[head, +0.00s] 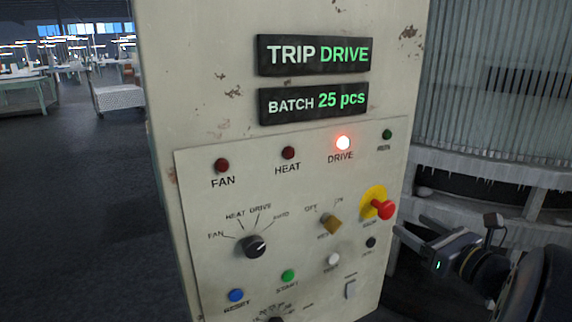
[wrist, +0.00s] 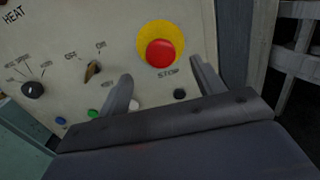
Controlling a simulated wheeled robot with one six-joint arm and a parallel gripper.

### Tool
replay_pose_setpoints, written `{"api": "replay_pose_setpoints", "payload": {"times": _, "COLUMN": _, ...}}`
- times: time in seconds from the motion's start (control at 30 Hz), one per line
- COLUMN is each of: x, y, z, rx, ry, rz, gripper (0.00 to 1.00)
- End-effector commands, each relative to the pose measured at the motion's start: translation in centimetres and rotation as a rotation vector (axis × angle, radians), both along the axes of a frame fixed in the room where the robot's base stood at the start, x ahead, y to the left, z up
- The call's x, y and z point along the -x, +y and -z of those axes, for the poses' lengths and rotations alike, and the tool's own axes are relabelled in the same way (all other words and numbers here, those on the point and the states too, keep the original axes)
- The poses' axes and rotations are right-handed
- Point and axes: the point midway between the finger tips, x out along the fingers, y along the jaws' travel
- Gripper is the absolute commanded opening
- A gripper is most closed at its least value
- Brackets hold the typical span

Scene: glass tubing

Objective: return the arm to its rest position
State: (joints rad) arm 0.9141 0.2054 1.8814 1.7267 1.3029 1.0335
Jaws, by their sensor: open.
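My gripper (head: 412,232) is at the lower right of the head view, beside the right edge of the control panel. Its two fingers are apart, and nothing shows between them but the panel behind. In the wrist view my gripper (wrist: 160,82) points at the panel, with the red stop button (wrist: 161,53) on its yellow disc just beyond the fingertips. The stop button also shows in the head view (head: 383,209), apart from the fingers. The rest position itself is not marked in either view.
The worn cabinet (head: 200,100) carries displays reading TRIP DRIVE (head: 315,55) and BATCH 25 pcs (head: 315,102). The DRIVE lamp (head: 343,143) glows red. A selector knob (head: 253,246) and several buttons sit below. A ribbed machine (head: 495,80) stands right; open floor (head: 80,190) lies left.

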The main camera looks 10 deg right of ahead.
Motion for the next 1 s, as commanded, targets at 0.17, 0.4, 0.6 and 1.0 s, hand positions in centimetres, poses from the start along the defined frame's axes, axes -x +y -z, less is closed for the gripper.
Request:
{"api": "replay_pose_setpoints", "payload": {"times": 0.17, "x": -2.8, "y": 1.1, "z": -0.2, "rx": -0.002, "ry": 0.001, "rz": -0.006, "gripper": 0.64}}
{"api": "replay_pose_setpoints", "payload": {"times": 0.4, "x": -6.5, "y": 2.5, "z": -0.1, "rx": -0.002, "ry": 0.001, "rz": -0.004, "gripper": 0.64}}
{"api": "replay_pose_setpoints", "payload": {"times": 0.6, "x": -8.5, "y": 3.2, "z": -0.2, "rx": -0.001, "ry": 0.0, "rz": -0.003, "gripper": 0.64}}
{"api": "replay_pose_setpoints", "payload": {"times": 1.0, "x": -9.2, "y": 3.4, "z": 0.0, "rx": 0.0, "ry": 0.0, "rz": 0.001, "gripper": 0.64}}
